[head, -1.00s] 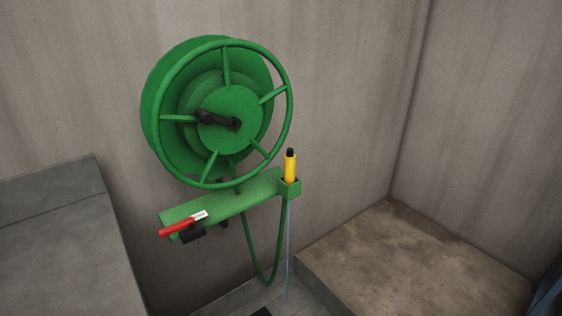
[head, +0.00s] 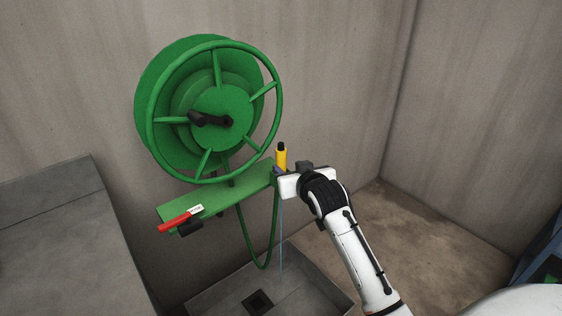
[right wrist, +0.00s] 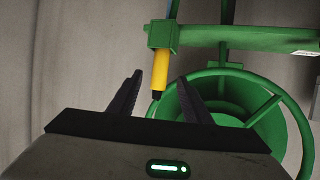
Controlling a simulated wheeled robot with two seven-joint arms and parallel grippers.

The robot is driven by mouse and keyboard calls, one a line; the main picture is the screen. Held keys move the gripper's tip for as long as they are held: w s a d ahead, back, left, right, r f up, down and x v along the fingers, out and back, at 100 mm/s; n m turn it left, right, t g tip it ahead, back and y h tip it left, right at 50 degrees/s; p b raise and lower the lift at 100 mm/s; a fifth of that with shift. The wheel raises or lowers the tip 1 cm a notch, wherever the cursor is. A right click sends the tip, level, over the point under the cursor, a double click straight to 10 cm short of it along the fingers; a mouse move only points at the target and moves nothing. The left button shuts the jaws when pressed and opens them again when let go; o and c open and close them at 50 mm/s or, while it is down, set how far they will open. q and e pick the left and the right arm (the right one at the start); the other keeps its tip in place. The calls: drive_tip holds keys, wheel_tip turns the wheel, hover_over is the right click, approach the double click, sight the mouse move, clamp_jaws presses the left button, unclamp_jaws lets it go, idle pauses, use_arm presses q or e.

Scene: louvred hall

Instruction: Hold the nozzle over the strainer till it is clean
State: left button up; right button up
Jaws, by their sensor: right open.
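The yellow nozzle (head: 281,157) with a black tip stands upright in a green holder at the right end of the green bracket (head: 225,197). My right gripper (head: 283,176) is at the nozzle from the right side. In the right wrist view the nozzle (right wrist: 161,68) shows between the two open fingers (right wrist: 160,80), with nothing gripped; I cannot tell whether a finger touches it. A thin pale-blue line, perhaps water, runs straight down below the holder. I cannot make out a strainer. My left gripper is out of view.
The green hose reel (head: 208,110) is on the wall, its hose looping below. A red lever (head: 178,220) with a white tag is at the bracket's left end. A grey basin (head: 310,289) with a dark square drain (head: 257,301) lies below. A grey slab (head: 60,240) is at left.

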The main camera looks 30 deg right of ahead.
sight(283, 164)
drive_tip(key=x, duration=0.3)
drive_tip(key=shift+w+f, duration=0.2)
drive_tip(key=shift+w, duration=0.15)
drive_tip(key=b+x, duration=0.2)
drive_tip(key=x, duration=0.1)
drive_tip(key=shift+w+d+f, duration=0.1)
drive_tip(key=shift+f, duration=0.05)
drive_tip(key=shift+w+d+f, duration=0.2)
drive_tip(key=shift+w, duration=0.5)
drive_tip(key=shift+r, duration=0.1)
clamp_jaws()
idle(0.9)
